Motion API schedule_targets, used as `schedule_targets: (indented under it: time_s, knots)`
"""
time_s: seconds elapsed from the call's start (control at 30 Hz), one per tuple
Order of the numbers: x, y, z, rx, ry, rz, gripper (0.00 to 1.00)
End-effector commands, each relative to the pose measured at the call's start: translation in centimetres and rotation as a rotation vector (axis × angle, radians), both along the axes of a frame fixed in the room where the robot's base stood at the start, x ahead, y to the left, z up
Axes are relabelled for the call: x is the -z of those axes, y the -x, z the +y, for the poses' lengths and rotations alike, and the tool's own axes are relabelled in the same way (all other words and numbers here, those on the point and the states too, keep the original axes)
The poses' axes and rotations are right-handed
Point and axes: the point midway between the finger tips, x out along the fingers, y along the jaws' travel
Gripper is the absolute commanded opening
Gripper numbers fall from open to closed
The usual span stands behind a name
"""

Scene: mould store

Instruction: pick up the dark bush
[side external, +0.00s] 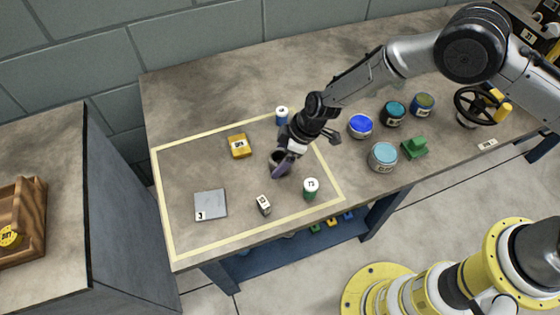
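The dark bush (275,156) is a small, dark round piece on the table, inside the taped rectangle and near its right part. My gripper (281,166) is down at it, coming from the upper right. A purple-grey finger covers the bush's front and right side, so only a small part of the bush shows. I cannot tell whether the fingers touch it or how far apart they are.
Several paint tins, including a light-blue one (383,156), and a green part (414,148) stand right.

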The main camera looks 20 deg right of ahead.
Motion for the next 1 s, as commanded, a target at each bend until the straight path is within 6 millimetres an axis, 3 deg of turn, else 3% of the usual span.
schedule_targets:
  time_s: [0.03, 0.4, 0.47, 1.0]
  knots:
    - [0.0, 0.0, 0.0, 0.0, 0.0, 0.0, 0.75]
    - [0.0, 0.0, 0.0, 0.0, 0.0, 0.0, 0.08]
    - [0.0, 0.0, 0.0, 0.0, 0.0, 0.0, 0.0]
    - [-1.2, -0.2, 0.1, 0.0, -0.004, -0.006, 0.0]
